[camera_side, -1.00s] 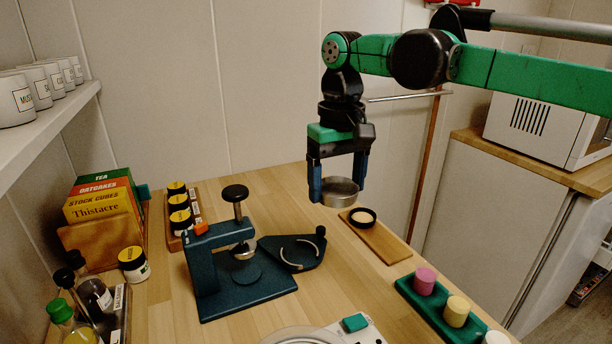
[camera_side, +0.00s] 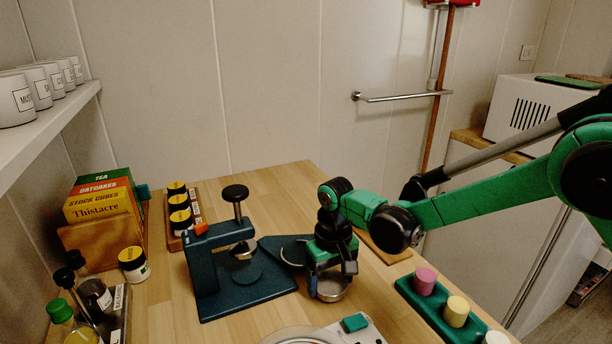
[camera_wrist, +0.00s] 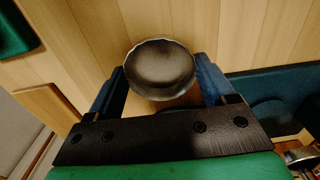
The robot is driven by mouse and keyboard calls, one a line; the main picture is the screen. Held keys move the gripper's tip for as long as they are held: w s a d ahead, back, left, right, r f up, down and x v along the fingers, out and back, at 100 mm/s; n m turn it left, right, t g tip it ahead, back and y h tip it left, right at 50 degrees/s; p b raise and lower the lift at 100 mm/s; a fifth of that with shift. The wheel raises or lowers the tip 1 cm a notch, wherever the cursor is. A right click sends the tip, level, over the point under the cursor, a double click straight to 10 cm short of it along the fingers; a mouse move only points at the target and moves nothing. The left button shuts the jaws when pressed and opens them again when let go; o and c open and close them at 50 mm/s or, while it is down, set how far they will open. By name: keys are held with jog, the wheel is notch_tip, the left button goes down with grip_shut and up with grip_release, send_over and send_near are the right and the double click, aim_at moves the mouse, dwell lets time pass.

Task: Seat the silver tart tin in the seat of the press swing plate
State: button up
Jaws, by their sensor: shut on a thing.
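The silver tart tin (camera_side: 333,290) is held between the fingers of my gripper (camera_side: 330,278), which is shut on it. The dark teal press (camera_side: 240,285) stands to the left on the counter. Its swing plate (camera_side: 277,246) is swung out to the right, partly hidden behind my gripper, and its seat is only partly visible. The tin is in front and to the right of the swing plate, apart from it, low over the counter.
A green rack (camera_side: 405,288) with pink, yellow and white pegs stands right. A wooden board (camera_side: 385,252) lies behind my gripper. A white device with a green button (camera_side: 354,323) is at the front. Jars (camera_side: 180,205) and bottles (camera_side: 97,295) stand left.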

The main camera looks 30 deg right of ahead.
aim_at(331, 289)
jog(key=shift+f, duration=0.35)
jog(key=shift+f, duration=0.15)
jog(key=o, duration=1.1)
notch_tip(331, 289, up, 12)
jog(key=s+d+t, duration=0.2)
jog(key=s+d, duration=0.1)
jog(key=s, duration=0.1)
jog(key=s+d+r+t, duration=0.1)
jog(key=s+d+t, duration=0.1)
jog(key=s+d, duration=0.2)
jog(key=s+d+t, duration=0.3)
jog(key=s+d, duration=0.1)
jog(key=shift+d+r, duration=0.2)
jog(key=shift+r, duration=0.1)
